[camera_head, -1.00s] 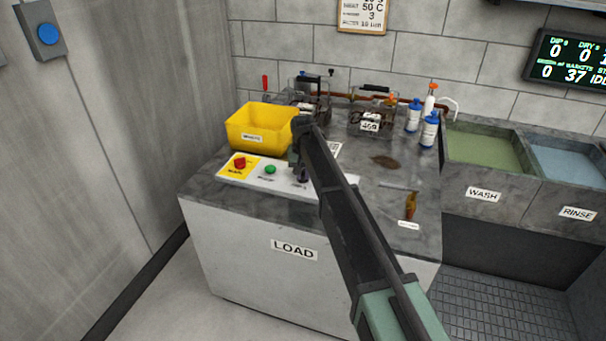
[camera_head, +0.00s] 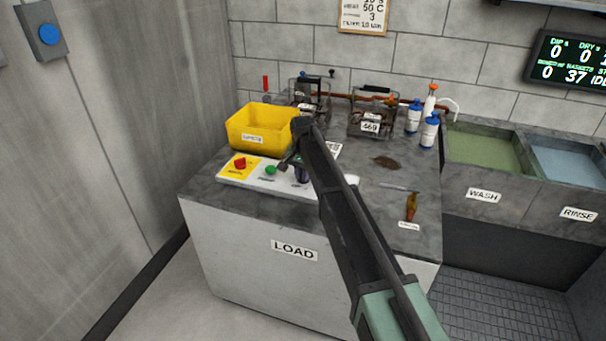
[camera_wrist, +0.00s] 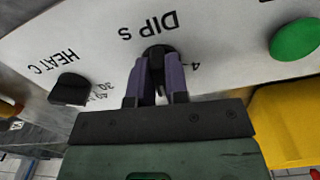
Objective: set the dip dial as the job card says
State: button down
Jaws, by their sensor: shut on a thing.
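The dip dial (camera_wrist: 157,50) is a black round knob under the printed "DIP S" label in the wrist view. My gripper (camera_wrist: 158,66) has its two purple fingers shut on it, one on each side. A "4" shows on the scale to its right; the rest of the scale and the pointer are hidden by the fingers. In the head view my gripper (camera_head: 300,170) is over the white control panel (camera_head: 262,179), and my arm hides the dial. The job card (camera_head: 362,14) hangs on the wall; "50 C" and "3" are readable, but its top line is cut off.
The black HEAT C knob (camera_wrist: 70,89) is left of the dip dial in the wrist view, and a green button (camera_wrist: 295,40) is right. A yellow bin (camera_head: 258,133) stands behind the panel. Baskets (camera_head: 370,122) and bottles (camera_head: 429,131) stand farther back. Wash and rinse basins are right.

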jog(key=shift+m, duration=1.1)
jog(key=c, duration=1.1)
grip_release()
notch_tip(320, 180, up, 11)
jog(key=p, duration=1)
jog(key=shift+f+p, duration=0.1)
jog(key=shift+p, duration=0.3)
